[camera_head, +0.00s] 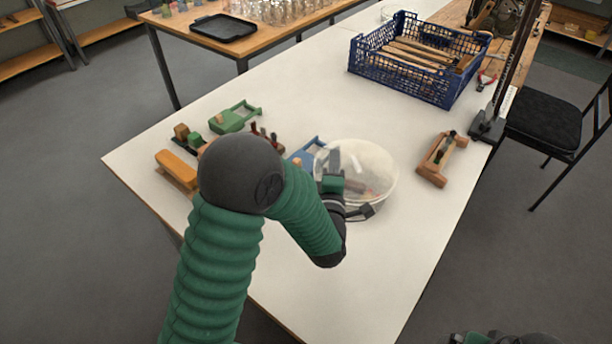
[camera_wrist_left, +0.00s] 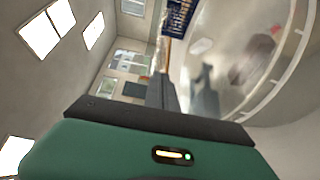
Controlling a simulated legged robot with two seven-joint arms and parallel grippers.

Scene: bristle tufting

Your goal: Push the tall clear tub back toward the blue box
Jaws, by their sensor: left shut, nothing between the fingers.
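The tall clear tub (camera_head: 375,160) stands on the white table, right of my left gripper, with small dark and reddish shapes showing low inside or through it. In the left wrist view the tub's curved clear wall (camera_wrist_left: 235,45) fills the upper right. My left gripper (camera_head: 334,162) is shut and empty at the tub's near left side. Its dark fingers (camera_wrist_left: 162,92) are close beside the wall; I cannot tell whether they touch. The blue box (camera_head: 400,79), a mesh crate holding wooden pieces, stands farther back, apart from the tub.
Bare white tabletop (camera_head: 325,90) lies between tub and box. A wooden block tool (camera_head: 437,160) lies right of the tub. A green tool (camera_head: 233,117), an orange-brown block (camera_head: 177,169) and a blue tool (camera_head: 308,152) lie left. A dark upright stand (camera_head: 487,124) is at the right edge.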

